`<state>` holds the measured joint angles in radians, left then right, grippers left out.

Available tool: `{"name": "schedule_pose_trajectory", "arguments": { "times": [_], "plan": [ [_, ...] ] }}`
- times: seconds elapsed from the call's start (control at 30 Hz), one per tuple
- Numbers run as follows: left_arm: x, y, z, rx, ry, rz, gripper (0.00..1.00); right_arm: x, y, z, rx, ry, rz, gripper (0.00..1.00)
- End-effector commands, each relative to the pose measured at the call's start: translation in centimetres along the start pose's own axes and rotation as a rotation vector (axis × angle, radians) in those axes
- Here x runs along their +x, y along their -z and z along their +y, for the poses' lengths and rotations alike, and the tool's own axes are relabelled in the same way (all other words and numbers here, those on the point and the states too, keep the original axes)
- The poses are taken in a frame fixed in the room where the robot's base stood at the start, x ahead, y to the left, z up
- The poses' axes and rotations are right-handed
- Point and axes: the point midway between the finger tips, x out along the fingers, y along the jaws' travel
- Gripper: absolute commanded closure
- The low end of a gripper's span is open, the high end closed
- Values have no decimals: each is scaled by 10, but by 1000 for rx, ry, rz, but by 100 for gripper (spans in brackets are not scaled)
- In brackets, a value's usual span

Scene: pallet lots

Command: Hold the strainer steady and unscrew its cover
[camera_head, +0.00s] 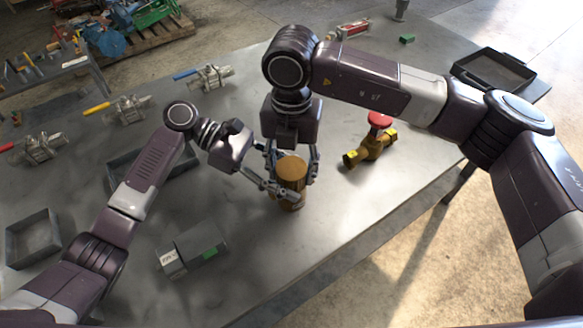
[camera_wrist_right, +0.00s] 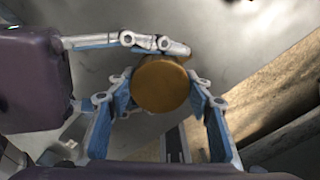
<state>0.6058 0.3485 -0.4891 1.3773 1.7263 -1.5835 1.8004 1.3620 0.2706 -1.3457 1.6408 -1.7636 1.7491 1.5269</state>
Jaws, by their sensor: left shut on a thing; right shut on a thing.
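The strainer (camera_head: 291,198) is a brass-coloured body standing near the front edge of the table in the head view. Its round golden cover (camera_head: 290,168) faces up and also shows in the right wrist view (camera_wrist_right: 160,86). My right gripper (camera_head: 294,162) comes down from above, shut with its fingers on either side of the cover. My left gripper (camera_head: 273,187) reaches in from the left and is shut on the strainer lower down. One left finger shows beside the cover in the right wrist view. The fingers hide most of the strainer's body, and I cannot tell how far the cover is turned.
A brass valve with a red handwheel (camera_head: 376,140) lies right of the strainer. A grey box (camera_head: 193,250) is at the front left. A dark tray (camera_head: 120,162) lies behind my left arm, another (camera_head: 494,68) at the far right. Several lever valves line the back left.

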Motion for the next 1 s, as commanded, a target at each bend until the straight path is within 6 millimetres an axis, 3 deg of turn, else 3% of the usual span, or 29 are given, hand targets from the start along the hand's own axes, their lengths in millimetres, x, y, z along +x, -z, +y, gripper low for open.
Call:
{"name": "schedule_pose_trajectory", "arguments": {
  "times": [0.3,0.6,0.63,0.7,0.8,1.0],
  "plan": [
    [0,1,0,0,1,2,100,0,0,0,-261,1,0,82],
    [0,1,0,-1,1,2,100,0,0,0,-291,1,1,82],
    [0,1,0,-1,1,2,100,0,0,0,-290,1,1,52],
    [0,1,0,-1,1,2,100,0,0,0,-290,1,1,44],
    [0,1,0,-1,1,2,100,0,0,0,-289,1,0,36],
    [0,1,0,-1,1,2,100,0,0,0,-289,0,0,36]
  ]
}}
